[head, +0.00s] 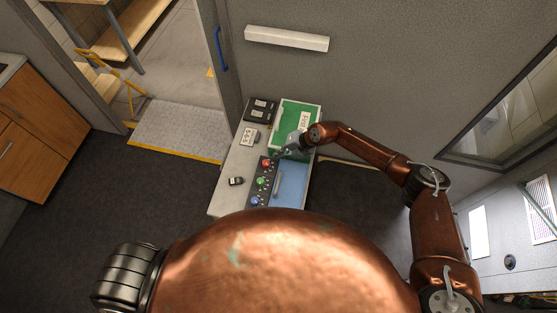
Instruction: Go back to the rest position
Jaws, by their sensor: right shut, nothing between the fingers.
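My right arm reaches from the right side of the head view over a small table. My right gripper (281,156) is shut and holds nothing. It is over the table, close to the red button (266,162) at the far end of a dark button panel (261,185). Whether it touches anything there cannot be told at this size. My left gripper is out of view; only my left shoulder shows at the lower left.
The narrow table (226,193) also bears a green board (289,116), a black box (260,110), a white block (249,136), a small dark item (236,181) and a blue panel (292,184). A wall stands behind it. The floor to the left is clear, up to wooden cabinets (37,145).

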